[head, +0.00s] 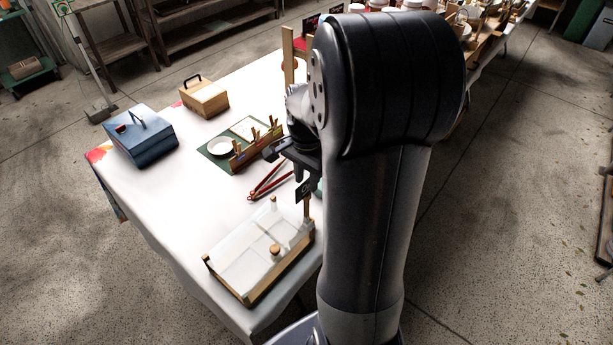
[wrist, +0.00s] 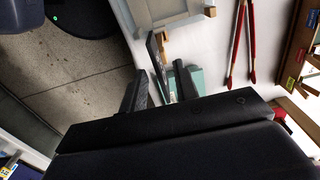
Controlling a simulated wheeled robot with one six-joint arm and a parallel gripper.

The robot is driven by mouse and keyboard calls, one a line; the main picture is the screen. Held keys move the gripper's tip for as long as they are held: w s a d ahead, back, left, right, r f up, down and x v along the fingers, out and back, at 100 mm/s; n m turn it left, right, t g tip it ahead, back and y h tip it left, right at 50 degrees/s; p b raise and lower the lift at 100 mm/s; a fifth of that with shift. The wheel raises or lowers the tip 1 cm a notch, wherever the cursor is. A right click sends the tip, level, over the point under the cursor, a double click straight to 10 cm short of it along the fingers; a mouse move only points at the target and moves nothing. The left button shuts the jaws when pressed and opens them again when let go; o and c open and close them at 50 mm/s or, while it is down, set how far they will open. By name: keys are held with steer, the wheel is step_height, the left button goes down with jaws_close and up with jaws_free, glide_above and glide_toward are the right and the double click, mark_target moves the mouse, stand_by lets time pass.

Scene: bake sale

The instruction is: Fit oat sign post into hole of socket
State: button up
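A small black sign (head: 303,190) with pale marks shows just below my gripper (head: 292,165) in the head view, with a wooden post (head: 307,209) under it by the tray's corner. In the wrist view the two fingers of my gripper (wrist: 160,85) stand apart. The dark sign panel (wrist: 156,58) shows nearly edge-on between them, with gaps on both sides. A teal block (wrist: 193,80), possibly the socket, lies beyond the right finger. Its hole is hidden, and a bit of teal (head: 318,188) shows beside my arm. I cannot tell whether the post touches the block.
A wood-framed, clear-topped tray (head: 211,268) lies at the table's front corner. Red tongs (head: 268,182) lie behind it. A green mat (head: 216,153) with a plate, a wooden rack (head: 256,148), a blue box (head: 142,140) and a wooden box (head: 204,97) stand farther back. White cloth is clear at left.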

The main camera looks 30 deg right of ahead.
step_height(320, 180, up, 11)
stand_by(0.5)
steer(key=shift+f, duration=0.15)
step_height(320, 180, down, 10)
steer(key=shift+p, duration=0.3)
stand_by(0.6)
